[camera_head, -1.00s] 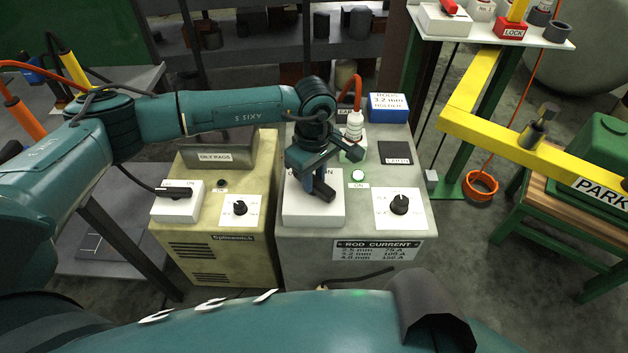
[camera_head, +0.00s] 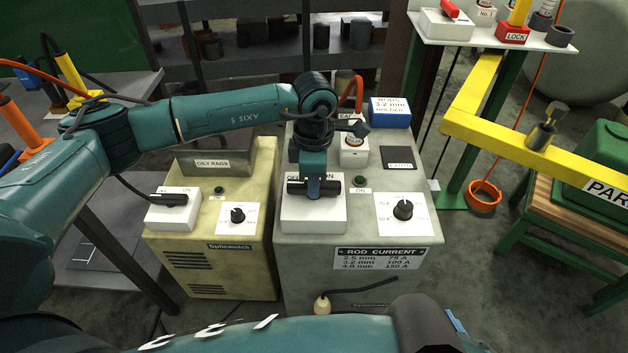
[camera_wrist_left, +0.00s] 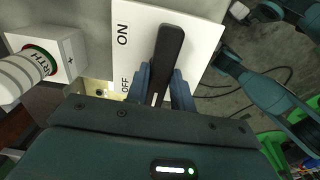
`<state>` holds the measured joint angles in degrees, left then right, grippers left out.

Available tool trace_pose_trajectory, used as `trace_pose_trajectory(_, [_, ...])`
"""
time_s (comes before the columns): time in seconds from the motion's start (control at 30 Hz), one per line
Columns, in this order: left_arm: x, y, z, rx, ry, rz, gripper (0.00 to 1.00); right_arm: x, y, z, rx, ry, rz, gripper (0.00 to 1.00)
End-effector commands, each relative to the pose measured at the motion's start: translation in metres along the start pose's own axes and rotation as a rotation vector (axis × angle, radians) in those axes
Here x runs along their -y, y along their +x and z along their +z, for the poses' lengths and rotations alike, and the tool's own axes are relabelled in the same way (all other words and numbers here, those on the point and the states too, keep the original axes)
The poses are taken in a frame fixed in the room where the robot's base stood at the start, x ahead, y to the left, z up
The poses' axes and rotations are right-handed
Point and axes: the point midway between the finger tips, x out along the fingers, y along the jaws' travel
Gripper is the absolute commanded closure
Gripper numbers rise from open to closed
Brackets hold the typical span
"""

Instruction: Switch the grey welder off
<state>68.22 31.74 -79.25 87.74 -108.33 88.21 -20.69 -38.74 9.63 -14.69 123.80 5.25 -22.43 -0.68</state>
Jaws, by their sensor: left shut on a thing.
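The grey welder (camera_head: 300,244) stands at the centre in the head view. On its top is a white switch plate (camera_head: 330,217) with OFF at left and ON at right. Its black switch handle (camera_head: 328,188) lies roughly crosswise. My left gripper (camera_head: 313,190) comes down from above and is shut on this handle. In the left wrist view the handle (camera_wrist_left: 168,50) sticks out from between the fingers (camera_wrist_left: 158,92) over the plate (camera_wrist_left: 205,38). The round lamp (camera_head: 360,181) by the second ON label looks dark. My right gripper is not in view.
A beige welder (camera_head: 215,262) with its own black switch handle (camera_head: 170,199) stands close on the left. The grey welder's dial (camera_head: 403,209) and a blue box (camera_head: 390,112) are to the right. A yellow beam (camera_head: 480,135) crosses further right.

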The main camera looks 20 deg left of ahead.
Motion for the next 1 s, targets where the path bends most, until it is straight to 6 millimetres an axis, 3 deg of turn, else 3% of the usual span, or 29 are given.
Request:
trace_pose_trajectory(0.6, [-0.001, -0.0013, -0.0006, -0.001, -0.042, 0.002, 0.99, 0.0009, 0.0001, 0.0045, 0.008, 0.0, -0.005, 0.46])
trace_pose_trajectory(0.63, [-0.001, -0.0012, -0.0007, -0.001, -0.042, 0.002, 0.74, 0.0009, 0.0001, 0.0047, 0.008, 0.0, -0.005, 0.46])
trace_pose_trajectory(0.87, [-0.0006, -0.0007, -0.0004, 0.0, -0.039, 0.001, 0.55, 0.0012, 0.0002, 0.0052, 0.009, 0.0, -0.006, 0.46])
trace_pose_trajectory(1.0, [-0.0003, -0.0004, -0.0002, 0.0, -0.038, 0.0, 0.55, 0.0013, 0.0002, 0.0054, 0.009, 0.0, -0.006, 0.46])
